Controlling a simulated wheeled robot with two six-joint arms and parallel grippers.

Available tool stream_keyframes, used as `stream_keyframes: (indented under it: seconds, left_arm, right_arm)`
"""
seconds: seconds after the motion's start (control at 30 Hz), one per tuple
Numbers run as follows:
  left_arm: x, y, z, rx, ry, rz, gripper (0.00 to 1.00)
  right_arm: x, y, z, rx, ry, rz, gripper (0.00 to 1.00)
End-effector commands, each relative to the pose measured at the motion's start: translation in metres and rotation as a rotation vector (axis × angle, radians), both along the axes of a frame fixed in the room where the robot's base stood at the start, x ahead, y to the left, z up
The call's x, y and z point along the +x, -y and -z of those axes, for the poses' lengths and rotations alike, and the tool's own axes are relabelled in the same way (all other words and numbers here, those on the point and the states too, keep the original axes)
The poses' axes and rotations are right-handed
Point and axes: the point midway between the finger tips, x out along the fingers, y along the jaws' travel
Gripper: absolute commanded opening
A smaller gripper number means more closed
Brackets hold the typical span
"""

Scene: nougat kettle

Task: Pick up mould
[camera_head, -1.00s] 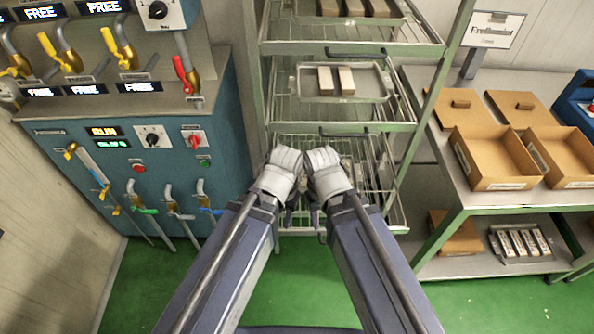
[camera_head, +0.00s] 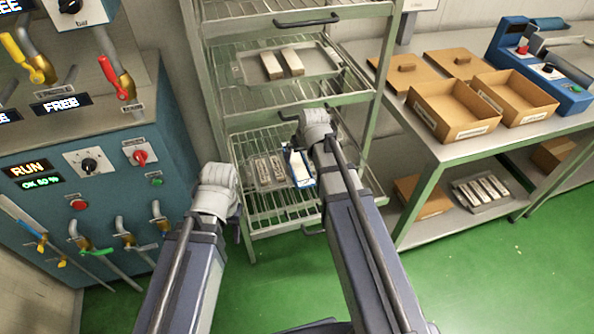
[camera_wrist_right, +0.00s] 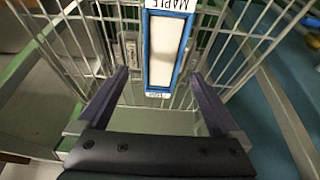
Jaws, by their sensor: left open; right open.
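A blue-framed mould (camera_head: 299,167) with a pale filling sits on the lower wire shelf (camera_head: 285,210) of the green rack. It also shows in the right wrist view (camera_wrist_right: 165,50), with a label reading MAPLE at its far end. My right gripper (camera_wrist_right: 160,75) is open, and its two fingers are on either side of the mould's near end in that view, with gaps to it. In the head view my right gripper (camera_head: 294,133) is at the mould, its fingers partly hidden. My left gripper (camera_head: 236,222) is apart from the rack, left of the shelf, its fingertips barely visible.
A grey tray (camera_head: 262,172) with bars lies left of the mould on the same shelf. A shelf above holds a tray (camera_head: 325,65) with two pale bars. The rack posts (camera_head: 380,80) are close to my right arm. A bench with cardboard boxes (camera_head: 455,120) stands right; a blue machine (camera_head: 150,130) stands left.

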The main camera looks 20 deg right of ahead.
Motion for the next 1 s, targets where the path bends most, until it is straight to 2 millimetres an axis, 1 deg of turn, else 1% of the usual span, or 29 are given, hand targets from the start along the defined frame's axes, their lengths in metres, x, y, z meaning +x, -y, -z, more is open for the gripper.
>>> stream_keyframes:
  seconds: [0.13, 0.37, 0.53, 0.67, 1.0]
  left_arm:
    - [0.0, 0.0, 0.005, 0.0, 0.0, 0.0, 0.45]
    - [0.0, 0.0, 0.024, 0.0, 0.0, 0.0, 0.45]
    - [0.0, 0.0, 0.024, 0.0, 0.0, 0.0, 0.45]
    - [0.0, 0.0, 0.03, 0.0, 0.0, 0.0, 0.45]
    - [0.0, 0.0, 0.067, 0.0, 0.0, 0.0, 0.45]
  right_arm:
    - [0.001, -0.001, 0.005, 0.0, -0.001, -0.001, 1.0]
    - [0.009, -0.002, 0.024, 0.0, -0.002, -0.001, 1.0]
    - [0.01, -0.002, 0.024, 0.0, -0.002, -0.001, 1.0]
    - [0.013, -0.002, 0.03, 0.0, -0.002, -0.001, 1.0]
    - [0.031, -0.006, 0.067, 0.0, -0.003, -0.001, 1.0]
